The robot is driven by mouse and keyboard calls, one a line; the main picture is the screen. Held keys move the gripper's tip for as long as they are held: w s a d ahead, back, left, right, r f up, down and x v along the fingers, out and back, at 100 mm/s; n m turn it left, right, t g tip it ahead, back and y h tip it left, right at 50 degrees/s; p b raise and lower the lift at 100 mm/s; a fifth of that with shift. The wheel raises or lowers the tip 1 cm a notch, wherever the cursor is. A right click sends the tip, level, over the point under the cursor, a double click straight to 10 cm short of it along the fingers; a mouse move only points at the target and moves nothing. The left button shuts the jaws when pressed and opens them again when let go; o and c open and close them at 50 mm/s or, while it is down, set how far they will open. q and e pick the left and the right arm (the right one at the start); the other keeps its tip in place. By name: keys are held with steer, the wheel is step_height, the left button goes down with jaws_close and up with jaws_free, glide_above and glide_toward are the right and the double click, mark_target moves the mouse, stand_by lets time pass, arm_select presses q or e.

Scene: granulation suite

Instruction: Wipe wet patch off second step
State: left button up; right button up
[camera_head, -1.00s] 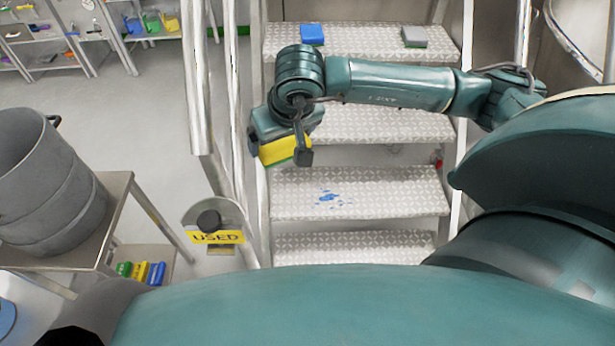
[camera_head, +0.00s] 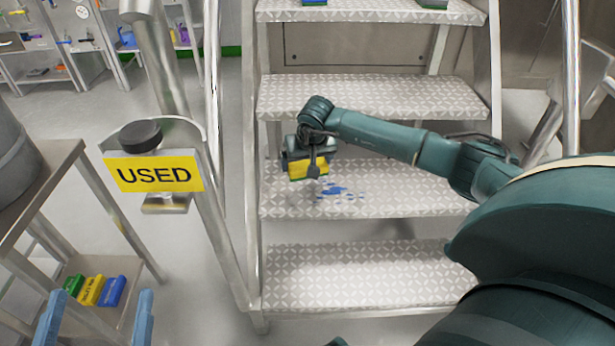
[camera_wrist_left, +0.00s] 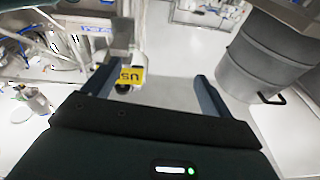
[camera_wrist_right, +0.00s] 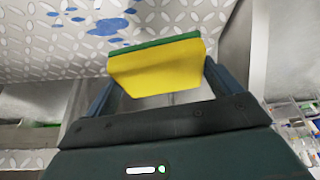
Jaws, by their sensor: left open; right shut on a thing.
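The wet patch (camera_head: 340,190) is several blue splashes on the second step (camera_head: 420,200) from the bottom; it also shows in the right wrist view (camera_wrist_right: 105,25). My right gripper (camera_head: 308,172) is shut on a yellow sponge (camera_head: 307,168) with a green face. The green face points toward the step in the right wrist view (camera_wrist_right: 160,68). The sponge is just left of the patch; I cannot tell whether it touches the step. My left gripper (camera_head: 103,300) is open and empty at the lower left, away from the stairs; its open fingers also show in the left wrist view (camera_wrist_left: 152,73).
A yellow "USED" sign (camera_head: 153,174) hangs by the handrail (camera_head: 215,200) left of the stairs. A table (camera_head: 50,190) with a grey drum (camera_head: 12,165) stands left, with coloured sponges (camera_head: 92,290) on its lower shelf. The third step (camera_head: 370,95) is above the right gripper.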

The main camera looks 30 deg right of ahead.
steer(key=shift+d+f+b, duration=0.1)
steer(key=shift+f+b, duration=0.2)
steer(key=shift+f, duration=0.35)
step_height(320, 180, down, 4)
steer(key=b, duration=0.2)
steer(key=shift+r+b, duration=0.25)
steer(key=shift+b, duration=0.1)
steer(key=shift+f+b, duration=0.4)
steer(key=shift+f, duration=0.2)
arm_select(q)
steer(key=shift+w+a+r+m+t+h, duration=0.1)
steer(key=shift+w+r+m+t+h, duration=0.2)
steer(key=shift+r+m+h, duration=0.35)
steer(key=shift+w+r+m+t+h, duration=0.1)
steer(key=shift+r+m+t+h, duration=0.4)
steer(key=shift+r, duration=0.35)
steer(key=shift+w+a+r+m+t+h, duration=0.15)
steer(key=shift+r+m+t+h, duration=0.15)
steer(key=shift+r+m+h, duration=0.35)
arm_select(e)
steer(key=shift+f, duration=0.15)
arm_select(q)
steer(key=shift+d+r, duration=0.1)
